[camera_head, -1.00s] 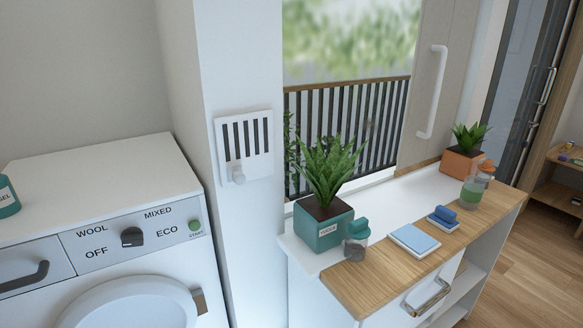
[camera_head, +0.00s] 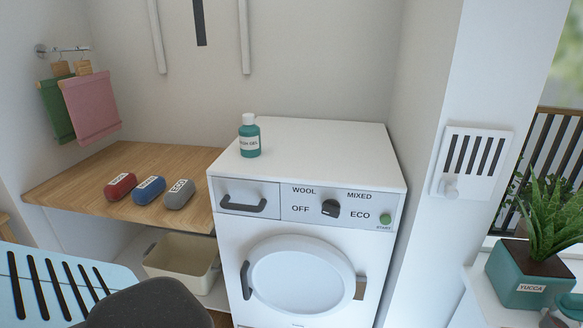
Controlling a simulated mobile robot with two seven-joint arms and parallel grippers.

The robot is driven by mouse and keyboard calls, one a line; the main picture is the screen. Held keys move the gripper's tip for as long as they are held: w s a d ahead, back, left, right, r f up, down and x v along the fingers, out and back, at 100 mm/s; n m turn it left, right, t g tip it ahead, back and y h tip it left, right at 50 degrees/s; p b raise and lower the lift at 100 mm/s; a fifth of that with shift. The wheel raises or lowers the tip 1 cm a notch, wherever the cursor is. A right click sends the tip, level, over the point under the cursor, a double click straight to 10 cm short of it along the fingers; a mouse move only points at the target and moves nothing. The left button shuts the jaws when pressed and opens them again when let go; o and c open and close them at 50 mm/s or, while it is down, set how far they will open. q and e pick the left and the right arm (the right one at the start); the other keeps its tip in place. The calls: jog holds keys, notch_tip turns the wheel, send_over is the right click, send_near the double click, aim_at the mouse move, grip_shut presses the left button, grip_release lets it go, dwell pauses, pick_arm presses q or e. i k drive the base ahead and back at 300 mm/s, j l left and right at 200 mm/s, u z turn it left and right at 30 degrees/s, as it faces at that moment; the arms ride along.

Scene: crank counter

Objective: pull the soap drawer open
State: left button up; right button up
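The soap drawer (camera_head: 246,199) is at the upper left of the white washing machine's (camera_head: 336,155) front. Its front looks flush with the panel, so it appears closed. It has a dark grey bar handle (camera_head: 242,206). To its right is the panel with a dark dial (camera_head: 330,208), marked OFF, WOOL, MIXED and ECO, and a green START button (camera_head: 385,219). A teal gel bottle (camera_head: 249,138) with a white cap stands on top of the machine, above the drawer. Neither of my grippers shows in the head view.
A wooden shelf (camera_head: 75,189) left of the machine holds red, blue and grey labelled rolls. A beige bin (camera_head: 182,258) sits below it. A light blue slotted surface (camera_head: 45,287) is at lower left. A white pillar (camera_head: 432,90) and a potted yucca (camera_head: 519,275) are to the right.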

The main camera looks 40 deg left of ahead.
aim_at(256, 198)
jog(key=u, duration=1.65)
